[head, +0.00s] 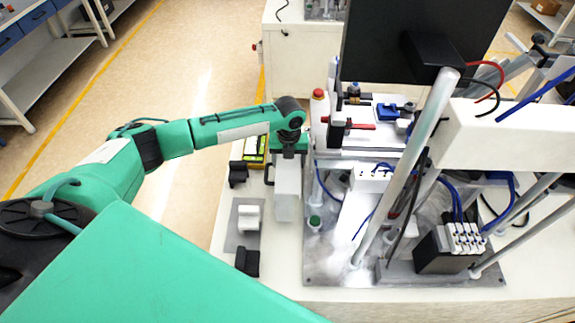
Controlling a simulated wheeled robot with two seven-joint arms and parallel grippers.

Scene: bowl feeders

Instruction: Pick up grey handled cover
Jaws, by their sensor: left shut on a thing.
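My left arm reaches in from the left, and my left gripper (288,147) is over the left part of the machine bench. A pale grey, box-shaped piece, which looks like the grey handled cover (287,192), is directly below my left wrist. My left gripper is shut on it. The fingertips and the cover's handle are hidden by my wrist, and I cannot tell whether the cover touches the bench. My right gripper is out of view.
A white block (248,218) sits on a grey plate left of the cover, with black blocks (246,262) nearby. A metal-based machine (325,262) with posts, tubes and a red-topped column (318,105) stands close on the right. The floor (165,210) at left is clear.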

